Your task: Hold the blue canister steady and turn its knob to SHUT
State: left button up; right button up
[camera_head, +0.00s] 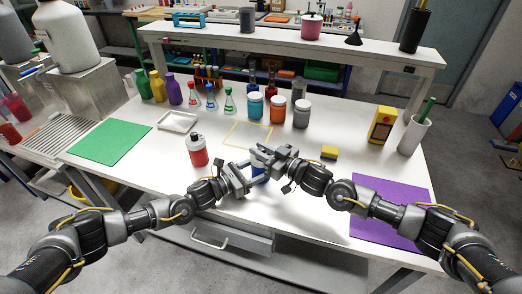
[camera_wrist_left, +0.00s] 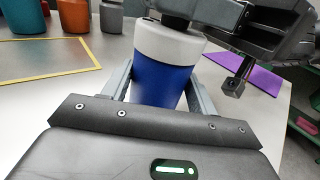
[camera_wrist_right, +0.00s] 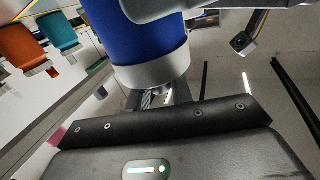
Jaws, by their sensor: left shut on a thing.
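The blue canister (camera_head: 259,175) stands on the white table, mostly covered by my grippers in the head view. In the left wrist view its blue body (camera_wrist_left: 162,80) has a pale grey top band and a dark knob (camera_wrist_left: 172,20) on top. My left gripper (camera_head: 248,180) is shut on the canister's body, one finger on each side. My right gripper (camera_head: 262,156) is at the canister's top, around the knob's height. In the right wrist view the canister (camera_wrist_right: 140,40) appears upside down. The fingers there partly hide the knob, so their grip and the knob's setting are unclear.
A red bottle (camera_head: 197,150) stands left of the grippers. A yellow outlined square (camera_head: 248,134) and blue, orange and grey jars (camera_head: 277,109) lie behind. A yellow sponge (camera_head: 329,152) and purple mat (camera_head: 388,212) are right. A green mat (camera_head: 110,143) is left.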

grip_shut()
jog(key=shift+w+n+g+y, duration=0.1)
jog(key=shift+n+g+y, duration=0.2)
jog(key=n+g+y, duration=0.2)
jog(key=n+g, duration=0.1)
jog(key=g, duration=0.2)
jog(key=shift+n, duration=0.3)
jog(key=n+g+y, duration=0.1)
jog(key=n+g, duration=0.1)
jog(key=g, duration=0.1)
jog(key=shift+a+f+n+g, duration=0.15)
jog(key=shift+n+g, duration=0.6)
jog(key=shift+g, duration=0.55)
jog(key=shift+a+f+n+g, duration=0.1)
jog(key=shift+n+g, duration=0.65)
jog(key=shift+g, duration=0.55)
jog(key=shift+d, duration=0.1)
jog(key=shift+d+r+n+g, duration=0.1)
jog(key=shift+n+g, duration=0.5)
jog(key=shift+g, duration=0.3)
jog(key=shift+r, duration=0.1)
